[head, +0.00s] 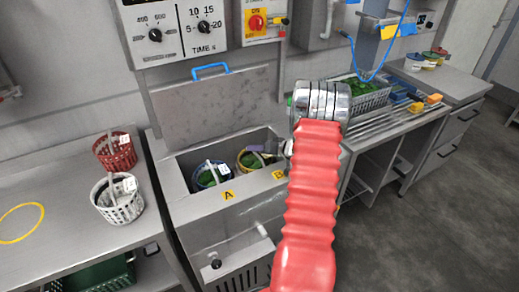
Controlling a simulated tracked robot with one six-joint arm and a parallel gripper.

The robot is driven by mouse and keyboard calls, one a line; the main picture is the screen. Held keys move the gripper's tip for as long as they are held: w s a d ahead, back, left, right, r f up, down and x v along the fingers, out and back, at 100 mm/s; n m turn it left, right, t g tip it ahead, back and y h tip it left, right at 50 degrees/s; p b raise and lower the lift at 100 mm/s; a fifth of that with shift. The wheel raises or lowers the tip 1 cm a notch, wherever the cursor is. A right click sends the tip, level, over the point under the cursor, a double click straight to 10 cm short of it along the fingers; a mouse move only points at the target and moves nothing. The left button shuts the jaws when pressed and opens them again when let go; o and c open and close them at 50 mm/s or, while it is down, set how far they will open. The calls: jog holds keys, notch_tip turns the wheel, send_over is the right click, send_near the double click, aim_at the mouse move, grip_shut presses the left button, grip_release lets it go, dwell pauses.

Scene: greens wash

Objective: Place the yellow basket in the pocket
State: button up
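The yellow basket (246,163) holds greens and shows inside the right part of the open wash basin, behind the yellow label B (278,174). Its right side is partly hidden by a greyish-purple piece and the basin edge. I cannot tell if it rests on the bottom. A blue basket (204,178) with greens and a white tag sits in the left part, behind label A (228,195). My chrome wrist (322,104) and red sleeved arm stand at the basin's right end.
A red basket (115,152) and a white basket (118,204) stand on the left table, right of a yellow ring (20,222). The basin's lid (215,105) is raised. A grey crate of greens (368,97) stands on the rack at right, near a hanging blue hose (374,76).

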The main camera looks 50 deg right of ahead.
jog(key=shift+s+a+f, duration=0.1)
jog(key=shift+s+f, duration=0.05)
jog(key=shift+f, duration=0.25)
jog(key=r+v, duration=0.1)
jog(key=v, duration=1.1)
jog(key=shift+r, duration=0.3)
jog(key=shift+w, duration=0.25)
